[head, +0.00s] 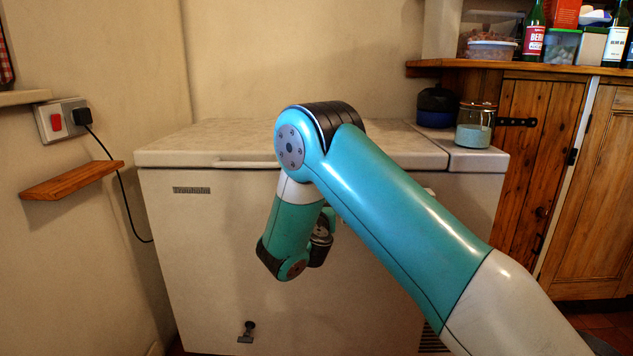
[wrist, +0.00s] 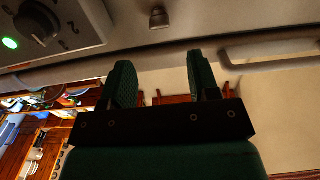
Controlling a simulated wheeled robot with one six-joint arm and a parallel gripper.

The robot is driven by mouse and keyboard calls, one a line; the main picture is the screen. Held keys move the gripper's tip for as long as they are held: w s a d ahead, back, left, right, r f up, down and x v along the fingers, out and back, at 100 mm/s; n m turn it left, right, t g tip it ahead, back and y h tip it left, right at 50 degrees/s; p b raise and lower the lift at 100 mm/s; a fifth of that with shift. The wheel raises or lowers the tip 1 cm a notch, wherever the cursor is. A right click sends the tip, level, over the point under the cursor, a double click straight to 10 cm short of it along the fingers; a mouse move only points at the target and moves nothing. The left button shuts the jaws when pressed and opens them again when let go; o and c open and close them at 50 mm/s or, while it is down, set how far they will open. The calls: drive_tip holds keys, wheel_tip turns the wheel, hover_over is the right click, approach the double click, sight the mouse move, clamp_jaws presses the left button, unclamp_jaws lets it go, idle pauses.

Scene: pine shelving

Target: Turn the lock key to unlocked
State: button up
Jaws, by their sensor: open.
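A white chest freezer (head: 225,255) stands against the wall in the head view. In the wrist view a small dark metallic piece (wrist: 158,17), which looks like the lock key, sticks out from the pale freezer panel at the top centre. How it is turned is too small to tell. My gripper (wrist: 160,72) is open and empty. Its two dark green fingers are apart, below the key in the picture, and do not appear to touch it. In the head view my arm hides the middle of the freezer front and the key area.
A dark dial (wrist: 38,22) and a green light (wrist: 10,43) are left of the key. A pale handle (wrist: 275,48) is at right. A glass jar (head: 475,125) stands on the freezer's right end. A wooden wall shelf (head: 72,181) and plugged-in cord (head: 125,195) are at left.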

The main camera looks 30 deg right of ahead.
drive_tip(key=p+x, duration=0.1)
drive_tip(key=x, duration=0.8)
drive_tip(key=shift+d+f, duration=0.1)
drive_tip(key=c, duration=0.9)
